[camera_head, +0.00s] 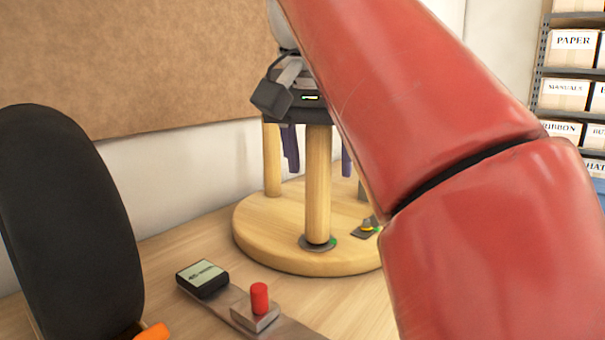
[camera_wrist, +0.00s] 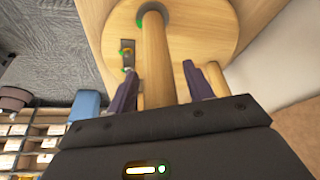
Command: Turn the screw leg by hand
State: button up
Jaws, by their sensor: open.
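A round wooden disc (camera_head: 262,243) lies on the table with wooden legs standing up from it. The front screw leg (camera_head: 318,190) is upright in a dark collar with a green mark at its foot; it also shows in the wrist view (camera_wrist: 156,55). Another leg (camera_head: 272,165) stands behind it. My gripper (camera_head: 318,160) points down from above, its purple fingers apart on either side of the front leg in both views. In the wrist view, my gripper (camera_wrist: 160,90) shows gaps between leg and fingers. The leg's top is hidden by my gripper body.
A small metal bracket (camera_head: 367,229) lies on the disc right of the leg. A small display box (camera_head: 202,277) and a block with a red knob (camera_head: 259,298) sit in front. A black padded panel (camera_head: 65,220) stands at left. A shelf of boxes (camera_head: 568,90) is behind.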

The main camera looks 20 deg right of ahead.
jog(key=shift+w+d+f, duration=0.1)
jog(key=shift+f, duration=0.25)
jog(key=c, duration=1)
jog(key=shift+o, duration=0.2)
jog(key=shift+r+p, duration=0.1)
jog(key=shift+p, duration=0.2)
